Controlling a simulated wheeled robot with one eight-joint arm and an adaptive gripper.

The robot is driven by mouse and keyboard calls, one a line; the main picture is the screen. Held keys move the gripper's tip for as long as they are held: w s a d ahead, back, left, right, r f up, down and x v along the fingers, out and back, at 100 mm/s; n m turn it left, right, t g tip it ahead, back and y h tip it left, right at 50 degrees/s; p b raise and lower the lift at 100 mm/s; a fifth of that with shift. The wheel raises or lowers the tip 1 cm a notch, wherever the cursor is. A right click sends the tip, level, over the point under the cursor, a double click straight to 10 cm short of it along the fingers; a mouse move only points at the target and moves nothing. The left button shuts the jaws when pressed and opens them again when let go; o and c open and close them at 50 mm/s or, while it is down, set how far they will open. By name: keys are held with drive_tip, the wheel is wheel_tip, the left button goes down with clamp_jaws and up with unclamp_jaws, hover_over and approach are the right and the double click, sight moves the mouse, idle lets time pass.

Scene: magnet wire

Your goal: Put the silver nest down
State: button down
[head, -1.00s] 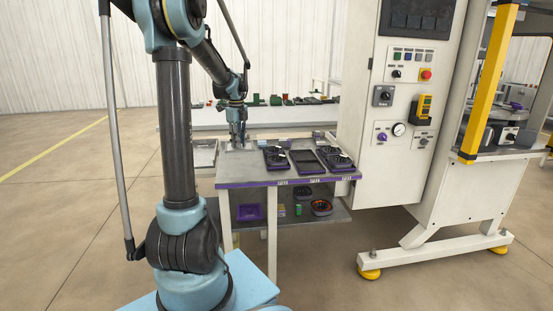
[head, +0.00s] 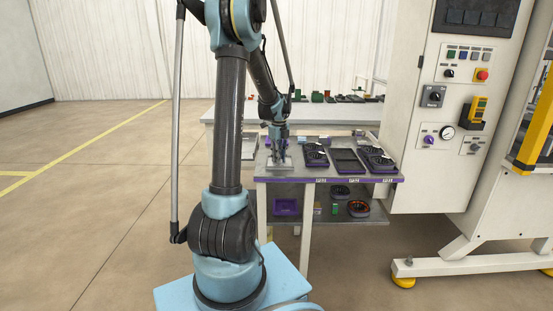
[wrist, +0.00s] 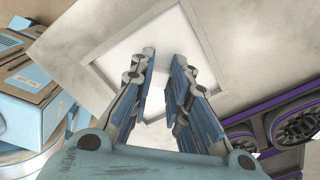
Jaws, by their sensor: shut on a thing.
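The silver nest (head: 272,168) is a pale square piece below my gripper (head: 279,156), at the left end of the purple-edged table (head: 330,179) in the head view. In the wrist view, the silver nest (wrist: 118,58) shows as a grey frame around a white square. My gripper (wrist: 160,75) is shut on the nest, with its two blue-grey fingers over it and a gap between the tips. The fingers hide part of the nest and the exact grip. I cannot tell whether its underside touches the table.
Black trays with purple edges (head: 346,160) stand right of my gripper on the table. A pale tray (head: 249,148) is at the left. A purple bin (head: 286,207) is on the lower shelf. A control cabinet (head: 430,150) stands at the right.

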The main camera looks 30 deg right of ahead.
drive_tip(key=shift+f, duration=0.1)
drive_tip(key=c, duration=1.5)
unclamp_jaws()
drive_tip(key=shift+c, duration=0.2)
